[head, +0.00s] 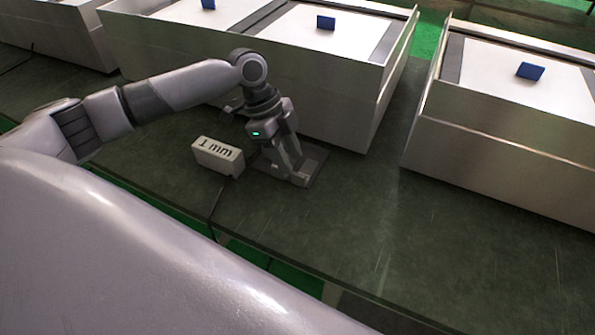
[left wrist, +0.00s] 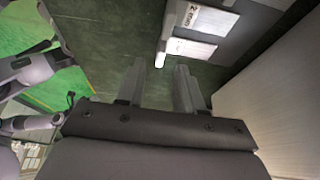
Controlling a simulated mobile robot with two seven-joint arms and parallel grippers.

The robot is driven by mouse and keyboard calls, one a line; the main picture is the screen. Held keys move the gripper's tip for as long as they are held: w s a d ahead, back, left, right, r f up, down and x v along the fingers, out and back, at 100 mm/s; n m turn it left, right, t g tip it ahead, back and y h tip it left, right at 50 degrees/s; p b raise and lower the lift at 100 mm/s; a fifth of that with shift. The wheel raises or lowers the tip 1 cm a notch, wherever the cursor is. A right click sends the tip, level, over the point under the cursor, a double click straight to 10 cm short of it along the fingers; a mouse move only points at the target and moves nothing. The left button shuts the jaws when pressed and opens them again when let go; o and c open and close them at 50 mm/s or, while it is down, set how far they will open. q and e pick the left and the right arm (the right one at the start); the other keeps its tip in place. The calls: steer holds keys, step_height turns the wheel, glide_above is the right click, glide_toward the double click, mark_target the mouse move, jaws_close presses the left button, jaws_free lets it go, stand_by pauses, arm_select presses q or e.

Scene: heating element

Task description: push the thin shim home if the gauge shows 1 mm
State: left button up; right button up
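The gauge block (head: 217,156) is a pale box on the dark bench. Beyond the fingers, light plates (left wrist: 190,46) lie on a dark fixture; one carries small lettering that I cannot read surely. I cannot tell which is the thin shim. My right gripper is out of view.
Large metal trays (head: 508,152) with white panels and blue blocks (head: 326,23) stand along the back of the bench, close behind my left gripper. The bench (head: 345,225) is clear at front right. A black cable (head: 217,198) runs from the gauge to the bench's front edge.

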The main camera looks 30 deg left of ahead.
mark_target(296, 173)
arm_select(q)
steer(key=shift+b+x, duration=0.4)
steer(key=shift+x, duration=2)
jaws_close()
steer(key=shift+w, duration=0.15)
steer(key=shift+w+a, duration=0.1)
steer(key=shift+w, duration=1.95)
jaws_free()
